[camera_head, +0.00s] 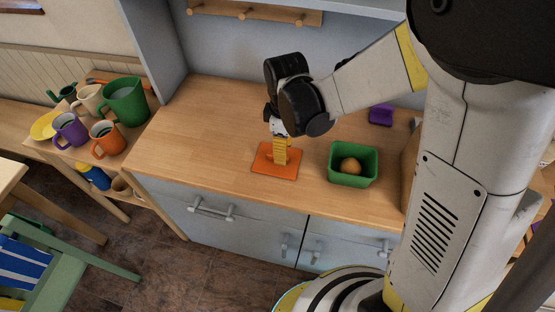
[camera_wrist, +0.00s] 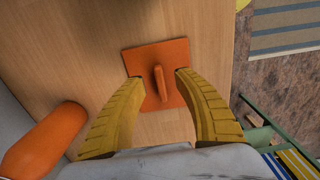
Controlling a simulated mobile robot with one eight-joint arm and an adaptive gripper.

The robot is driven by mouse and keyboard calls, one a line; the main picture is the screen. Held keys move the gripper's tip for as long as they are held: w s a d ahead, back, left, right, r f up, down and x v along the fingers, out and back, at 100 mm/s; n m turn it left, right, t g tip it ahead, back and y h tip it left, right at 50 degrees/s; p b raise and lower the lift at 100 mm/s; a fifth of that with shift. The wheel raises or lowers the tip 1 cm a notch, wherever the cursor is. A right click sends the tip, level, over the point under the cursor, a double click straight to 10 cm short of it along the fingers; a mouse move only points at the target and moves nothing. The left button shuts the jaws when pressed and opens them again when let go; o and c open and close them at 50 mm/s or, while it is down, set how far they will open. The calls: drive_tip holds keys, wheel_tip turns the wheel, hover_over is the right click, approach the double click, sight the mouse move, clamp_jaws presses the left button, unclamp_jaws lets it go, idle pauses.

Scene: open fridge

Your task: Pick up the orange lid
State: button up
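The orange lid (camera_head: 263,165) lies flat on the wooden counter, a square plate. In the wrist view the lid (camera_wrist: 150,57) shows a raised bar handle (camera_wrist: 160,84) at its middle. My gripper (camera_head: 281,160) points down over the lid and hides part of it in the head view. In the wrist view my gripper (camera_wrist: 159,76) is open, with one yellow finger on each side of the handle and gaps between. How high the fingertips are above the lid is hard to tell.
A green container (camera_head: 345,180) holding a round brownish item stands right of the lid. A purple object (camera_head: 380,115) sits behind it. Several mugs, one large and green (camera_head: 125,102), stand on a side shelf at left. A rounded orange object (camera_wrist: 42,143) is at the wrist view's lower left.

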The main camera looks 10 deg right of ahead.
wheel_tip(320, 180, down, 4)
drive_tip(key=shift+r+b, duration=0.1)
drive_tip(key=shift+b, duration=0.65)
clamp_jaws()
drive_tip(key=shift+r, duration=0.1)
